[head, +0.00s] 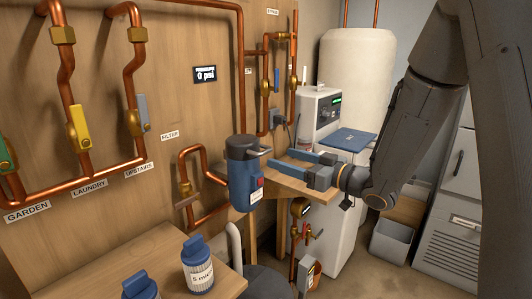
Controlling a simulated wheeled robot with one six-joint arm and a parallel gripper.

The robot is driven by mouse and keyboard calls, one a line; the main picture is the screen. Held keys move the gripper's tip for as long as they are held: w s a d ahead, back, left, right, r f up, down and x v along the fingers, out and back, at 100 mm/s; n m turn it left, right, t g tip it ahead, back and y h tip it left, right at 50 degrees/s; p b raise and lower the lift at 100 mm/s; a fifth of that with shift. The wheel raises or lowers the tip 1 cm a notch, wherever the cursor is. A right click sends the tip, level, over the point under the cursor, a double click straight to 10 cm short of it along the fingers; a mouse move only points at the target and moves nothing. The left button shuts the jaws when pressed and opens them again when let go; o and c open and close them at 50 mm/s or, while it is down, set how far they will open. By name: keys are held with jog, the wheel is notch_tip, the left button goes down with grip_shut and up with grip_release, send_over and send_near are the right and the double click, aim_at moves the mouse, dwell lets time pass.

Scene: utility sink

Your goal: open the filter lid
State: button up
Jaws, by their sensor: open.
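The blue filter housing (246,186) stands upright near the middle of the head view, in front of the wooden board. Its dark lid (242,148) sits on top. A red button (260,182) shows on the housing's right side. My gripper (280,158) reaches in from the right, its two blue-padded fingers spread and pointing left towards the lid. The fingertips are just right of the lid and the space between them looks empty. I cannot tell whether the nearer finger touches the housing.
The display (205,75) reads 0 psi. Copper pipes with valve handles cover the board at left. A labelled blue-capped cartridge (199,270) stands on the bench (105,270), beside another blue object (140,286). A white tank (352,75) stands behind my arm.

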aim_at(266, 150)
jog(key=x, duration=0.4)
jog(key=p+x, duration=0.1)
jog(key=x, duration=0.2)
jog(key=shift+w+a+r, duration=0.1)
jog(key=shift+a+r, duration=0.1)
jog(key=shift+a, duration=0.25)
